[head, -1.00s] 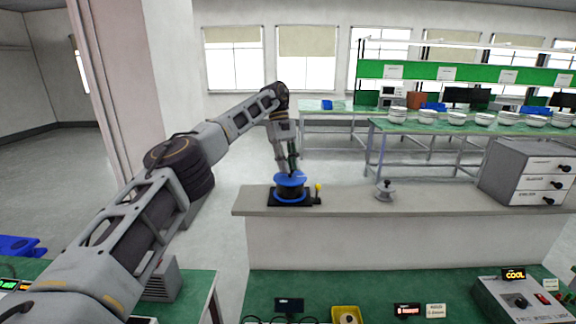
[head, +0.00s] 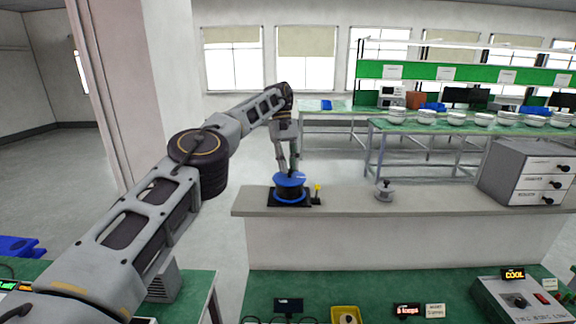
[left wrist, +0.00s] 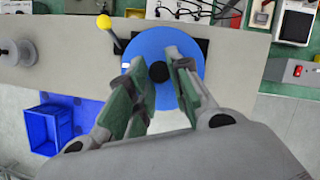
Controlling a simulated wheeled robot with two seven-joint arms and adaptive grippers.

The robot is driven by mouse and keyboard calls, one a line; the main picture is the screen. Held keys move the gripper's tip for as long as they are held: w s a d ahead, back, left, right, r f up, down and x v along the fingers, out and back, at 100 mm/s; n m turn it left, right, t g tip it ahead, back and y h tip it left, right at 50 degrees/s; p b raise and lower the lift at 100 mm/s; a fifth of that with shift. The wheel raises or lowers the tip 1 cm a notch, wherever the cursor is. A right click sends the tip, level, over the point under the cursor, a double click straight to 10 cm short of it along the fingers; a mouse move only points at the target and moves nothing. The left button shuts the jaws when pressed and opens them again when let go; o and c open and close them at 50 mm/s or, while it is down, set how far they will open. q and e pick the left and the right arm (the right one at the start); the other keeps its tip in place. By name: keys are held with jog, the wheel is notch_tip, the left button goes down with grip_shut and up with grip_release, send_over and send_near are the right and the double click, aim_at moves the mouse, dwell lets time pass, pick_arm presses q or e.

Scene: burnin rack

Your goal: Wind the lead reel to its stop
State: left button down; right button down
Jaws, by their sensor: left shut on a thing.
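The lead reel (head: 290,181) is a blue disc on a black base on the grey counter. In the left wrist view the blue disc (left wrist: 148,42) has a dark centre knob (left wrist: 159,71) and a small white mark at its left edge. A lever with a yellow ball (head: 317,187) stands beside the reel; the ball also shows in the left wrist view (left wrist: 103,21). My left gripper (head: 287,171) points down over the reel. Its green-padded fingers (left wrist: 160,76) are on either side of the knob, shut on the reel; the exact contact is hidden. My right gripper is out of view.
A small grey spool (head: 384,191) stands farther right on the counter (head: 345,200). A drawer cabinet (head: 524,172) is at the right end. The counter between reel and spool is clear. A blue bin (left wrist: 50,128) is below the counter edge.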

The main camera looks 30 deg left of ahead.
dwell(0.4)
pick_arm(q)
jog(key=c, duration=1.3)
grip_release()
jog(key=shift+d, duration=0.1)
jog(key=shift+o, duration=0.2)
jog(key=shift+n+h, duration=0.3)
jog(key=shift+n, duration=0.4)
jog(key=shift+s+n+t, duration=0.2)
jog(key=shift+n+t, duration=0.7)
jog(key=shift+n, duration=1.1)
